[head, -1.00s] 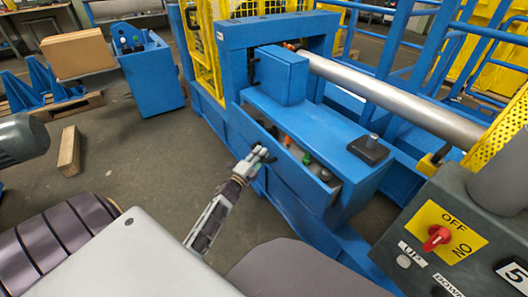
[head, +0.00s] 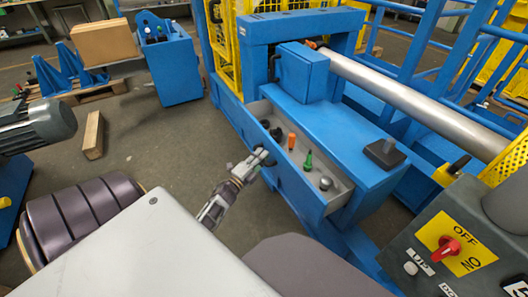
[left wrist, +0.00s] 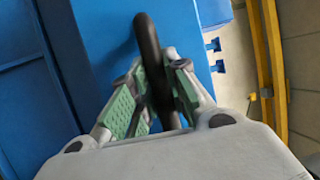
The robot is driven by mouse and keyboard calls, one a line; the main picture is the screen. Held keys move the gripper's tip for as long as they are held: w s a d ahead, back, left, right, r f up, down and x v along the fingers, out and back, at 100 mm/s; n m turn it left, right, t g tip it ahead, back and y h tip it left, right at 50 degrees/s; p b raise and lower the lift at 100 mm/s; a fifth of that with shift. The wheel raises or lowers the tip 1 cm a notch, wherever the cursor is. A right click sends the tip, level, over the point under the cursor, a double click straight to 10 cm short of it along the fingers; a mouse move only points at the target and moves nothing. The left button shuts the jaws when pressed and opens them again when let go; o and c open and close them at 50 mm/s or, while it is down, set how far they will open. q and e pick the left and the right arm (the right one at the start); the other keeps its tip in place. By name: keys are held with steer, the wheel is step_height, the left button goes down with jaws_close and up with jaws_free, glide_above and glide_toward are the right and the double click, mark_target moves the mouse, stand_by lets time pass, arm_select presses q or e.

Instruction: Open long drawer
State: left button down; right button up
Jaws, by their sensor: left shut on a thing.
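The long drawer (head: 312,202) is a blue-fronted drawer with a grey inside, set in the side of the blue machine. It stands well open, and several small items lie in it, among them an orange-topped one (head: 292,141) and a green one (head: 308,162). My left gripper (head: 258,160) is at the drawer's front face. In the left wrist view its green-padded fingers (left wrist: 152,100) are closed around the dark curved drawer handle (left wrist: 147,42). In the head view the fingers hide most of the handle. My right gripper is not in view.
A control box (head: 440,245) with a red knob stands at the lower right. A long metal roller (head: 420,100) runs behind the machine. A small blue cabinet (head: 175,70) and a cardboard box (head: 104,42) stand at the back left. The floor between is mostly clear.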

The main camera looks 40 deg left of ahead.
arm_select(q)
steer(key=c, duration=1.7)
jaws_free()
steer(key=shift+o, duration=0.2)
steer(key=shift+s, duration=0.15)
steer(key=s+f, duration=0.2)
steer(key=s, duration=0.9)
steer(key=shift+s, duration=0.25)
steer(key=shift+w+f, duration=0.1)
